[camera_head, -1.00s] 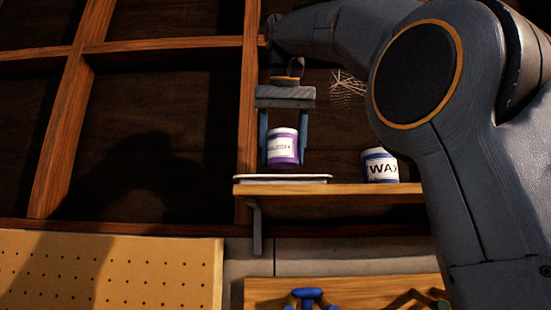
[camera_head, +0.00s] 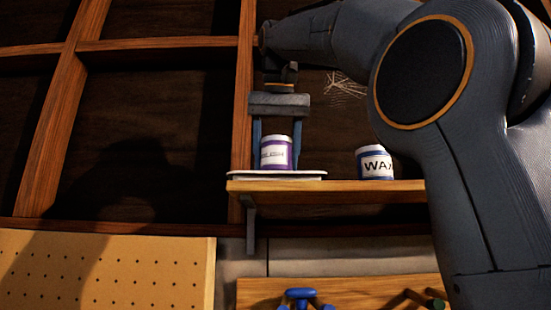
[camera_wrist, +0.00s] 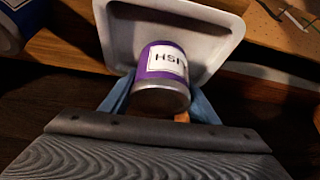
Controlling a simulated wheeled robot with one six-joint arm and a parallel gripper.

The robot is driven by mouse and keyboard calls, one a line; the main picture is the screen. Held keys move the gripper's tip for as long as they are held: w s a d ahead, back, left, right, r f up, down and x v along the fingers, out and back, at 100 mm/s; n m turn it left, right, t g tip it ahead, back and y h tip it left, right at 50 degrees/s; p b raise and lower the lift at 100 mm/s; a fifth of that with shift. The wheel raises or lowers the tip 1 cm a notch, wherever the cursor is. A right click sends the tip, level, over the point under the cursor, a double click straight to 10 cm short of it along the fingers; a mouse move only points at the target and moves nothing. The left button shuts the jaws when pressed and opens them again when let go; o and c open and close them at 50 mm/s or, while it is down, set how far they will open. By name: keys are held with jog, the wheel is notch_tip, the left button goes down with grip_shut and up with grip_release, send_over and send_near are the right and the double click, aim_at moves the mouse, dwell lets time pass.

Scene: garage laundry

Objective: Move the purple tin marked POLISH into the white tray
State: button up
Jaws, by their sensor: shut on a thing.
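The purple tin (camera_head: 276,153) with a white label stands upright at the white tray (camera_head: 300,175) on the shelf. In the wrist view the tin (camera_wrist: 162,85) shows part of its label, and the tray (camera_wrist: 222,28) lies behind and around it. My gripper (camera_head: 276,145) comes from above, its blue fingers shut on the tin's sides. In the head view the tin's base is at the tray's rim; I cannot tell whether it touches the tray floor.
A tin marked WAX (camera_head: 375,164) stands on the wooden shelf (camera_head: 350,190), right of the tray. A wooden upright (camera_head: 243,90) is close on the left of my gripper. A pegboard (camera_head: 110,270) is at lower left.

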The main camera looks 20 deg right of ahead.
aim_at(277, 137)
jog(key=shift+f, duration=0.5)
jog(key=shift+f+b, duration=0.8)
dwell(0.4)
jog(key=o, duration=1.3)
jog(key=p+v, duration=0.1)
jog(key=v, duration=0.6)
jog(key=shift+s+r, duration=0.1)
jog(key=shift+r, duration=0.1)
jog(key=shift+s+a+r, duration=0.1)
jog(key=shift+s, duration=0.05)
